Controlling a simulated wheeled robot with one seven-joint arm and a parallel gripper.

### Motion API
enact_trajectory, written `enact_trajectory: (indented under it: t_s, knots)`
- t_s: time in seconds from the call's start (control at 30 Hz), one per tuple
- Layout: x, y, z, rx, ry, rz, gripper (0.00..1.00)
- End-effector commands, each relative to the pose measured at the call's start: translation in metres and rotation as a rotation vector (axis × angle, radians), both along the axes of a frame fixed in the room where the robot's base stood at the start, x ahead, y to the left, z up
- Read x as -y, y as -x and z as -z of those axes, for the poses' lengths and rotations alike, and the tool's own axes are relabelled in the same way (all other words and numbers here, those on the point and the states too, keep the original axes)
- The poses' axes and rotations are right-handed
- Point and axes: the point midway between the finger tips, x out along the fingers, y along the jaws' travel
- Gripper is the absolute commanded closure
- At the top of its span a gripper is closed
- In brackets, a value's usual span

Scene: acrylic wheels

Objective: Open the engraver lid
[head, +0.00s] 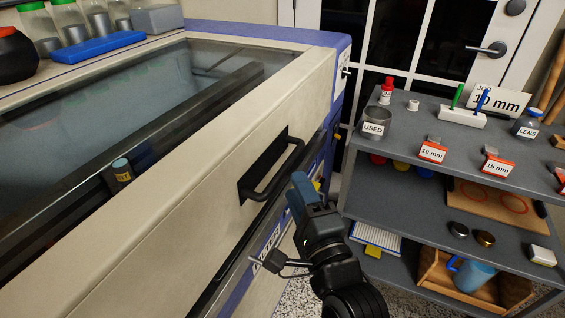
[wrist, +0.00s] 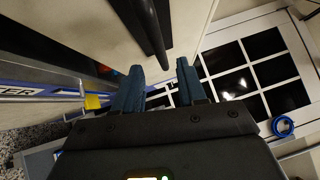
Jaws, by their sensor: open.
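The engraver is a large cream and blue machine. Its lid (head: 200,165) is down, with a dark glass window (head: 130,110) on top. A black bar handle (head: 272,172) stands out from the lid's front face. My gripper (head: 298,183) is just below and to the right of the handle in the head view. In the wrist view my gripper (wrist: 158,75) shows two blue fingers, open, with nothing between them. The handle (wrist: 150,30) lies ahead of the fingertips there, and I see no contact.
A grey shelf unit (head: 460,150) stands to the right, holding a USED cup (head: 376,123), labelled lens stands and small bottles. A paned door (head: 420,45) is behind.

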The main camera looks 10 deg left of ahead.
Motion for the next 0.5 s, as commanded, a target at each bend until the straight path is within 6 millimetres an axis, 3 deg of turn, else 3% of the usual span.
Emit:
enact_trajectory:
  t_s: [0.3,0.5]
  knots:
    - [-0.019,-0.042,-0.009,0.003,0.002,0.001,0.59]
    - [-0.027,-0.059,-0.009,0.001,0.003,0.001,0.59]
